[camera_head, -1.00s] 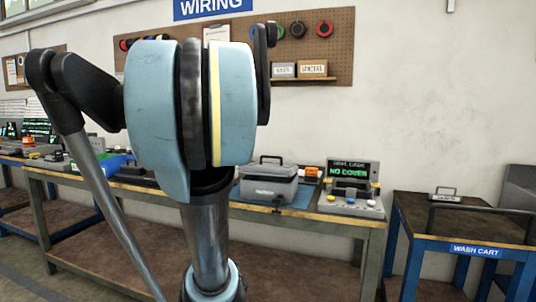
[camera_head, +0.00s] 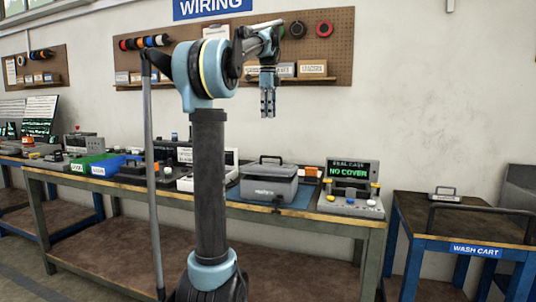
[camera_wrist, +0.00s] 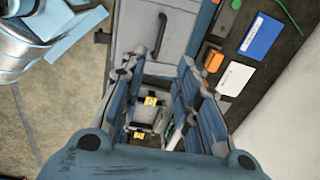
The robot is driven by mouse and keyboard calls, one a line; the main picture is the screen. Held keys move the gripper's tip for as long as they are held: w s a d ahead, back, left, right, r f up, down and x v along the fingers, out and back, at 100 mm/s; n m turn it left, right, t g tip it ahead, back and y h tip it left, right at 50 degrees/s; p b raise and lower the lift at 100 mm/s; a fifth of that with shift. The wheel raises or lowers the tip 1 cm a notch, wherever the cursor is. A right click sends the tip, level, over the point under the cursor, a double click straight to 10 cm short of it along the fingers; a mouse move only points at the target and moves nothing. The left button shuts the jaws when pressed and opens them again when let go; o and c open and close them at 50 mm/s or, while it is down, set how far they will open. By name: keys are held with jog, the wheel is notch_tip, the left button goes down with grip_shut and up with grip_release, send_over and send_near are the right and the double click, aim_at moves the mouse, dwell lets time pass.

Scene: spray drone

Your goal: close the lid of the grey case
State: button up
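The grey case (camera_head: 268,190) stands on the workbench, right of centre in the head view, with a black handle on its top. I cannot tell from these frames whether the lid is fully down. My gripper (camera_head: 268,112) points down, high above the bench and apart from the case. In the wrist view its fingers (camera_wrist: 160,85) stand apart, with nothing held. Grey parts with yellow marks show between them; I cannot tell what they are.
A console (camera_head: 351,200) reading "NO COVER" stands right of the case. The wash cart (camera_head: 476,250) is at the right. A pegboard (camera_head: 335,50) hangs behind. Air above the case is clear.

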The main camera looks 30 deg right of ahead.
jog(key=f, duration=1.1)
jog(key=d+f, duration=0.1)
jog(key=f, duration=0.5)
jog(key=shift+w+f, duration=0.15)
jog(key=shift+w, duration=0.2)
grip_shut()
